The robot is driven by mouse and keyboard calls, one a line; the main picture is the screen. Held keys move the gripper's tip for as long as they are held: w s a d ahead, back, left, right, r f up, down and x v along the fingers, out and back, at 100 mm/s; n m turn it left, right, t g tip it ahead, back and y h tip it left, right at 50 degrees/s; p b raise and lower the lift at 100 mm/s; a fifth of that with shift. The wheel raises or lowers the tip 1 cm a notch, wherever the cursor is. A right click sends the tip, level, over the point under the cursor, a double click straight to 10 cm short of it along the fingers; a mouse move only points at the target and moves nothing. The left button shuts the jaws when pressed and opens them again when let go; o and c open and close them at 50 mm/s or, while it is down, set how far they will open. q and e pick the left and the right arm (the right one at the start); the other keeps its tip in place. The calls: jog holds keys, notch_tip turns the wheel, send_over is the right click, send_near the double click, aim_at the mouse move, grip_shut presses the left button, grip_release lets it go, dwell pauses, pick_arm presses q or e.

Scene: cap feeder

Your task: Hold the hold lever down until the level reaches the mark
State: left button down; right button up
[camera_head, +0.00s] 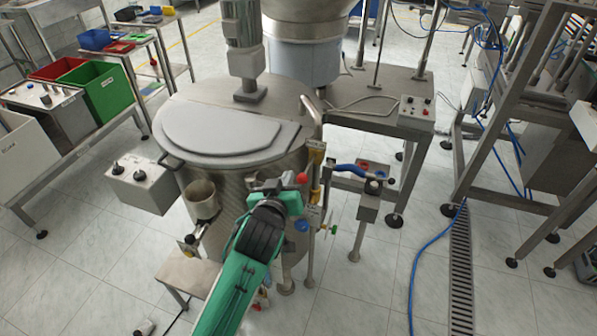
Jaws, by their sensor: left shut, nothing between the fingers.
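My left gripper (284,184) is at the front of the steel vat (245,166), with its green and black arm reaching up from the bottom. Its fingers are small in the picture and look closed, with nothing seen held. A red ball knob (302,178) is right beside the fingertips; it looks like the end of the hold lever, but its shaft is hidden. I cannot tell whether the fingers touch it. An upright yellow-marked fitting (316,165), perhaps the level gauge, stands just right of the knob. The level and mark are too small to read. My right gripper is out of view.
A blue-handled lever (351,168) stands right of the vat. A control box (142,186) with black knobs and a steel cup (201,200) are on its left. A low steel bench (187,270) is in front.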

aim_at(299, 178)
pick_arm(q)
jog(key=shift+r, duration=0.2)
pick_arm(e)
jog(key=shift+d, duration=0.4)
pick_arm(q)
jog(key=shift+w, duration=0.1)
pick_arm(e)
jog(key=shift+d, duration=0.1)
